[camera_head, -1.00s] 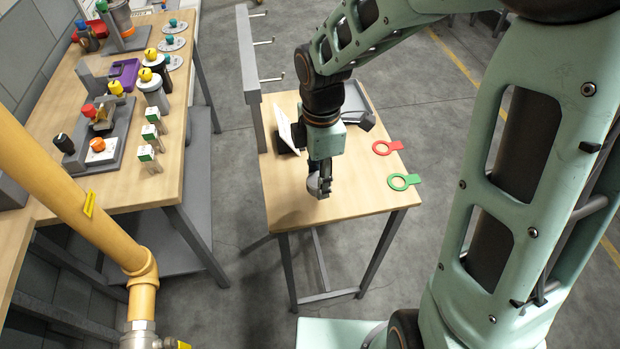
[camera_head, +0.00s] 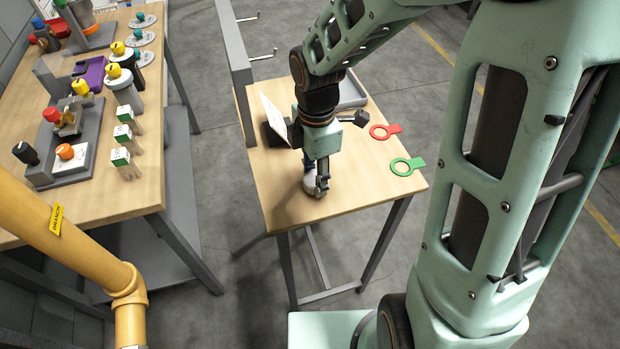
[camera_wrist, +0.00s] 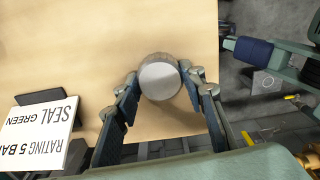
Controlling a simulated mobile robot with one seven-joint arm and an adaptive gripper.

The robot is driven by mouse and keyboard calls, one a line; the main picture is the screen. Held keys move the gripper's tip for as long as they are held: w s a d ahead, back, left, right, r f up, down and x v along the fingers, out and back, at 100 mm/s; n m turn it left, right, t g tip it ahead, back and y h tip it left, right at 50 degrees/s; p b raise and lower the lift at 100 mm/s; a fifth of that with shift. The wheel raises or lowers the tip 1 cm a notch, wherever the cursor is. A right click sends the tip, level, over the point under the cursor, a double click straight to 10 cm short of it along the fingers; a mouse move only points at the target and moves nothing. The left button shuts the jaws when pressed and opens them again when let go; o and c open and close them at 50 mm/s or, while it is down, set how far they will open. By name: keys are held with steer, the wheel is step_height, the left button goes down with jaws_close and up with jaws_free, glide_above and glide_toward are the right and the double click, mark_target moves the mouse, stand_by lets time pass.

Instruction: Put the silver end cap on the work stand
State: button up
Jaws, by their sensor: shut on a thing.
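The silver end cap (camera_wrist: 160,78) is a round grey piece with a flat face, held between my two fingertips in the wrist view. It also shows as a pale rounded shape in the head view (camera_head: 311,185). My gripper (camera_head: 318,188) is shut on it and points down over the near part of a small wooden-topped stand (camera_head: 350,200), which appears to be the work stand. The cap is at or just above the wooden top; I cannot tell if it touches. My fingers (camera_wrist: 162,88) hide parts of its sides.
A white sign (camera_wrist: 40,130) reading "SEAL GREEN" stands on the small stand, with a red ring tag (camera_head: 385,131) and a green ring tag (camera_head: 407,166) at right. A crowded bench (camera_head: 150,190) is at left. A yellow pipe (camera_head: 75,245) crosses the left foreground.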

steer(key=shift+f, duration=0.15)
steer(key=shift+f, duration=0.15)
steer(key=o, duration=1.3)
step_height(320, 180, up, 13)
steer(key=shift+f+p, duration=0.2)
steer(key=shift+p, duration=0.55)
